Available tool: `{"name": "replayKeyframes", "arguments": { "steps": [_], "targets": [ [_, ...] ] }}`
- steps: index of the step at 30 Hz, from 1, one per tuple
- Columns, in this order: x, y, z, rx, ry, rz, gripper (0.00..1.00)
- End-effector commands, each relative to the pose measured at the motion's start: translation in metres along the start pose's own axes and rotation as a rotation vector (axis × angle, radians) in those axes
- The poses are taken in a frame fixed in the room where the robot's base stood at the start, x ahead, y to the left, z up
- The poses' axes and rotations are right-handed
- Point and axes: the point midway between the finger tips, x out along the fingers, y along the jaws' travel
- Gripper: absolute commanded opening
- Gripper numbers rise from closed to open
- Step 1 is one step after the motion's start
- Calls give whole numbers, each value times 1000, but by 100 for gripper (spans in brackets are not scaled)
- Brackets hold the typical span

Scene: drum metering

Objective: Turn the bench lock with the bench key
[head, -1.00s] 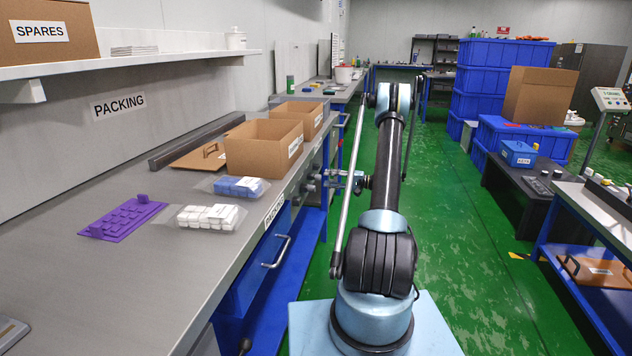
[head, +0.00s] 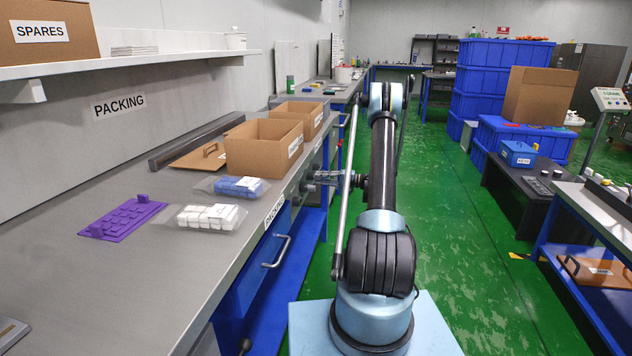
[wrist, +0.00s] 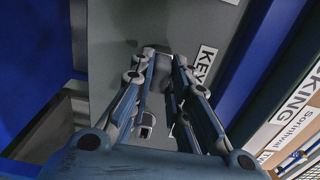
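My gripper (head: 318,178) reaches left to the front of the packing bench, by several round grey fittings (head: 306,187) just under the bench top. In the wrist view my gripper (wrist: 163,60) has its two fingers apart, pointing at a grey panel (wrist: 110,30) with a white label reading "KEY" (wrist: 204,66), partly covered by the right finger. A small pale fitting with a dark opening (wrist: 147,120) shows between the fingers. I cannot tell whether it is the lock or the key. No key is clearly visible between the fingertips.
The packing bench (head: 90,270) holds bagged parts, a purple rack (head: 122,218) and open cartons (head: 262,148). A drawer handle (head: 277,251) juts out below its edge. A blue box (head: 517,154) stands on a low dark table at right. The green aisle floor (head: 460,250) is clear.

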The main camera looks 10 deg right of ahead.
Motion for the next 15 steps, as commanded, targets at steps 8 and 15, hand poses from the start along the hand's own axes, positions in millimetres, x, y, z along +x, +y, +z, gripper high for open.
{"name": "replayKeyframes", "arguments": {
  "steps": [8,15],
  "targets": [
    [-1,1,0,0,-1,3,0],
    [-6,1,0,0,-1,3,0]
  ]
}}
